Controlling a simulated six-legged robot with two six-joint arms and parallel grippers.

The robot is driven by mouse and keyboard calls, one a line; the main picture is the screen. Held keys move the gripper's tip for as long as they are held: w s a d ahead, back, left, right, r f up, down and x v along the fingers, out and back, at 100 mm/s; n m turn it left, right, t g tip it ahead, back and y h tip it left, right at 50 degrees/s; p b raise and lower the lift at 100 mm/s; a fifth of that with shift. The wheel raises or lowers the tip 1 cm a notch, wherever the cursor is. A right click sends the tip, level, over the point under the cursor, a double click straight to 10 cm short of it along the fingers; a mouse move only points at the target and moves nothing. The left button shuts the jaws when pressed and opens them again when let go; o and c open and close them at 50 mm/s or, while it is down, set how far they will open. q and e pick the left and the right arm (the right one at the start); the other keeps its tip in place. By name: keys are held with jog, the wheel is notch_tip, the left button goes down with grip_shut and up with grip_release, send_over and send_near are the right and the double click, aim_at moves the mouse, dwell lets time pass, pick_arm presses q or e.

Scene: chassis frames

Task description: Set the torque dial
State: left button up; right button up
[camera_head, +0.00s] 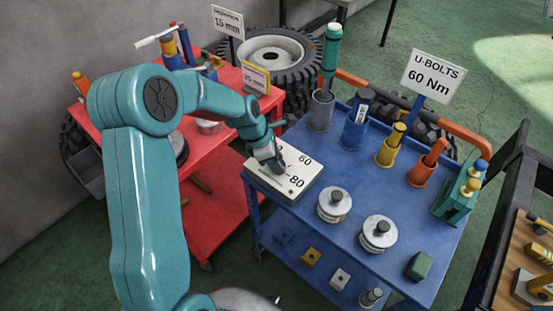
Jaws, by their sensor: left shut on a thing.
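The torque dial (293,190) is a pale box with a white top on the near left corner of the blue cart. Its top shows the numbers 60 and 80, and part of another number beside my gripper. My left gripper (276,167) is over the box's top and shut on the dial's knob, which is mostly hidden under the fingers. I cannot tell which number the knob points at. A sign (433,77) at the cart's back reads "U-BOLTS 60 Nm". My right gripper is not in view.
The blue cart (300,228) holds several coloured cups with tools, two round metal weights (379,234), and a green block (419,266). A red cart (217,152) with tools and "15 mm" and "25 mm" signs stands left. A dark cart (493,262) stands right.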

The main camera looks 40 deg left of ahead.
pick_arm(q)
jog(key=o, duration=1)
jog(key=v, duration=1.6)
jog(key=shift+r, duration=0.15)
